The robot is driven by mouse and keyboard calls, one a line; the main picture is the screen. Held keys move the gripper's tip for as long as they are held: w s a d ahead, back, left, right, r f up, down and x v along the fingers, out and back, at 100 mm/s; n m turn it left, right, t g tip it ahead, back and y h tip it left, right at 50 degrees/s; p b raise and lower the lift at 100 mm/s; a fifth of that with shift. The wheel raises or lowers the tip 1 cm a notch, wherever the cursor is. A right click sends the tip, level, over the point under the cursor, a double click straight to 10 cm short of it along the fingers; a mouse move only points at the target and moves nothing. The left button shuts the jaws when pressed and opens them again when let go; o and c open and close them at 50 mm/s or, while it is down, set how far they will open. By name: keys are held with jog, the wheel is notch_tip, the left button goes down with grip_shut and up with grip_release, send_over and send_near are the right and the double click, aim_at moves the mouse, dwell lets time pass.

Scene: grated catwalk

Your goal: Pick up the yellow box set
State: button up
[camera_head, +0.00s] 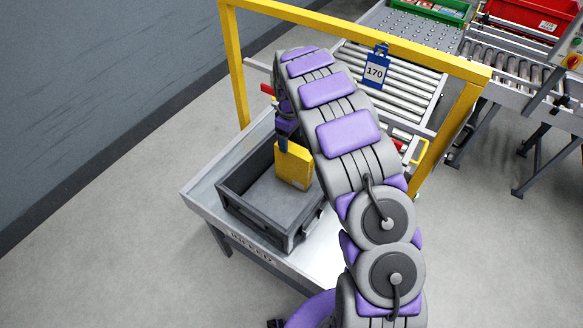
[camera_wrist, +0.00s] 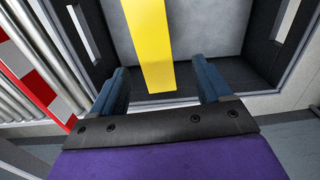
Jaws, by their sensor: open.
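The yellow box set (camera_head: 293,167) stands upright in the dark grey crate (camera_head: 262,229), towards its back right side. In the wrist view the yellow box set (camera_wrist: 152,42) shows as a narrow yellow strip reaching down between the fingers. My gripper (camera_wrist: 161,68) is open, with one blue finger on each side of the strip and a visible gap on both sides. In the head view my gripper (camera_head: 283,140) is at the box's upper left edge, partly hidden by my arm. Whether the fingers reach down past the box's top cannot be told.
The crate sits on a pale metal table (camera_head: 200,192). A yellow frame (camera_head: 238,70) with a blue 170 sign (camera_head: 376,70) stands behind it. Roller conveyors (camera_head: 400,85), a green bin (camera_head: 440,10) and a red bin (camera_head: 530,14) are farther back. Floor at left is clear.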

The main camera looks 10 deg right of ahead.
aim_at(294, 149)
jog(key=f, duration=0.2)
jog(key=shift+d+f, duration=0.3)
jog(key=shift+f, duration=0.05)
jog(key=shift+d+f, duration=0.4)
jog(key=shift+d, duration=0.2)
jog(key=f, duration=0.1)
jog(key=f+b, duration=0.1)
jog(key=f, duration=0.2)
jog(key=shift+s+a+f, duration=0.1)
jog(key=shift+s+a, duration=0.05)
jog(key=shift+a, duration=0.2)
jog(key=shift+a+f, duration=0.1)
jog(key=shift+a, duration=0.15)
jog(key=shift+d, duration=0.55)
jog(key=c, duration=0.5)
jog(key=shift+c, duration=1.4)
jog(key=shift+a, duration=0.4)
jog(key=c, duration=0.6)
jog(key=shift+d, duration=0.1)
grip_shut()
